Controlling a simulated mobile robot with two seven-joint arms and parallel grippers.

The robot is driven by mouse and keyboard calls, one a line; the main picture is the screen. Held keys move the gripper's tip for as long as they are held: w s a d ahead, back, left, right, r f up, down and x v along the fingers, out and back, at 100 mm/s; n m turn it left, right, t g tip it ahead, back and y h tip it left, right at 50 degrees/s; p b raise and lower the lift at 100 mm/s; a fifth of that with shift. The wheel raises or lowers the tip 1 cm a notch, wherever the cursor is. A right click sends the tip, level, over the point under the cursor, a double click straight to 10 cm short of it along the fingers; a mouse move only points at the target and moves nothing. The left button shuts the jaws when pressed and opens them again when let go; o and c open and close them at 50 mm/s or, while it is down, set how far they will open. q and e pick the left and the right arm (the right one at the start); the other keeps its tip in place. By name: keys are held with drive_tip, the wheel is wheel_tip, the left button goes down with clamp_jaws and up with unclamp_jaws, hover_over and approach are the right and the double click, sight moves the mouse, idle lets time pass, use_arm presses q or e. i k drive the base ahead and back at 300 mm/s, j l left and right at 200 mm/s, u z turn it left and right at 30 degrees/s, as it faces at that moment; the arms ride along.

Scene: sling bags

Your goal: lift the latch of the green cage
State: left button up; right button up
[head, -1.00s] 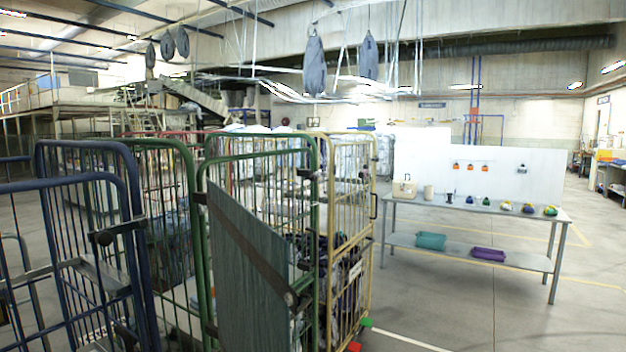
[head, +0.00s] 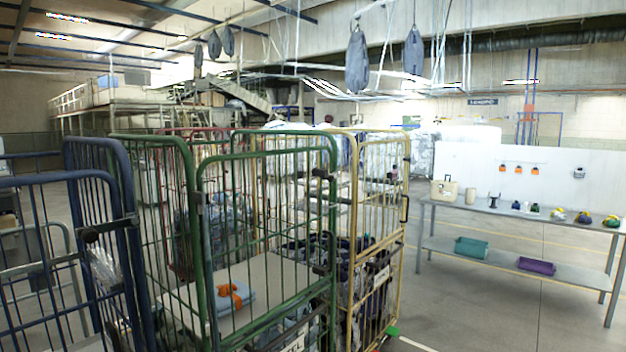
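The green cage (head: 267,154) stands in the middle foreground, with a tall green tube frame and thin vertical bars. Dark fittings sit on its right post, one high up (head: 322,173) and one lower (head: 320,269). I cannot tell which of them is the latch, or whether it is up or down. A pale flat shelf (head: 185,296) inside the cage carries a folded light-blue cloth and an orange item (head: 232,296). Neither of my grippers is in view.
Blue cages (head: 95,180) stand close on the left. A yellow cage (head: 380,140) with dark bags stands close on the right. Farther right is a grey table (head: 440,245) with small items and two bins. Grey sling bags (head: 357,62) hang overhead. The floor on the right is open.

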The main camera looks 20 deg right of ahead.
sight(331, 177)
drive_tip(key=l+u, duration=0.25)
drive_tip(key=l, duration=0.25)
drive_tip(key=l+u, duration=0.25)
drive_tip(key=l, duration=0.25)
drive_tip(key=l+u, duration=0.35)
drive_tip(key=l, duration=0.15)
drive_tip(key=k+l+u, duration=0.1)
drive_tip(key=l+u, duration=0.75)
drive_tip(key=l, duration=1.7)
